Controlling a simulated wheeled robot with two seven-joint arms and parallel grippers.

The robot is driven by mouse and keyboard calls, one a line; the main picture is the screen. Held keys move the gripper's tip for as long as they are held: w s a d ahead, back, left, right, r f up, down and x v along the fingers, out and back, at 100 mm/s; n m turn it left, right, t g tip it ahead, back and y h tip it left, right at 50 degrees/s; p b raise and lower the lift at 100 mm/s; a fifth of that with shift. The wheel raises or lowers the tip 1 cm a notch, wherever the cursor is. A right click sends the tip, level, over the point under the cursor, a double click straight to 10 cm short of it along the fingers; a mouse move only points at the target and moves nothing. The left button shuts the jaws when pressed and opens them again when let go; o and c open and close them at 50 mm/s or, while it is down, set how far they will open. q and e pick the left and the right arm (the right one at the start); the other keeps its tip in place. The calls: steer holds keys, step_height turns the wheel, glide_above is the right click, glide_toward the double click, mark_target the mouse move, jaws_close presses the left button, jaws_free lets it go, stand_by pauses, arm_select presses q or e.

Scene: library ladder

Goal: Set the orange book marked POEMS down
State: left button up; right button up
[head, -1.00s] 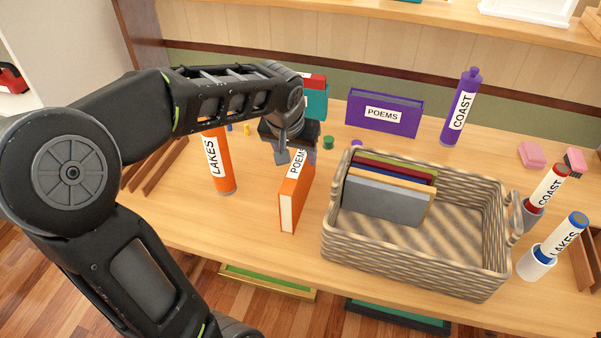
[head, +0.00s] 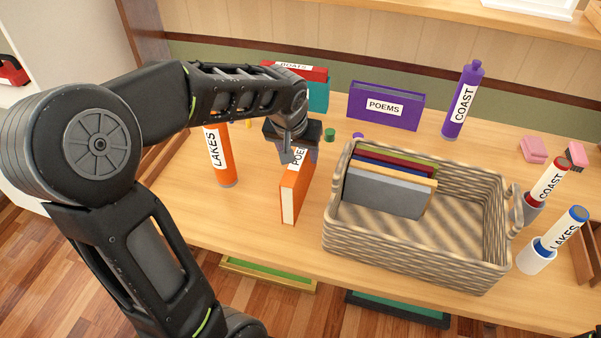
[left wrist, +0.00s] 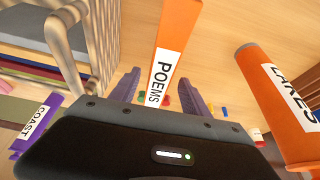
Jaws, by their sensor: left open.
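The orange book marked POEMS (head: 293,195) stands upright on the table, left of the wicker basket. My left gripper (head: 296,156) is at the book's upper part and hides some of its label. In the left wrist view, the book (left wrist: 178,28) shows its orange spine and white POEMS label. The fingers of my left gripper (left wrist: 158,80) are open, one to each side of the book, with visible gaps. My right gripper is not in view.
The wicker basket (head: 400,250) holds several books. An orange LAKES bottle (head: 219,160) stands close on the left. A purple POEMS book (head: 385,106) and purple COAST bottle (head: 462,100) stand behind. The front table edge is near the book.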

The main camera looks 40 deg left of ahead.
arm_select(q)
steer(key=x, duration=0.5)
steer(key=shift+w, duration=0.1)
steer(key=shift+r, duration=0.1)
stand_by(0.3)
jaws_close()
stand_by(0.4)
stand_by(0.9)
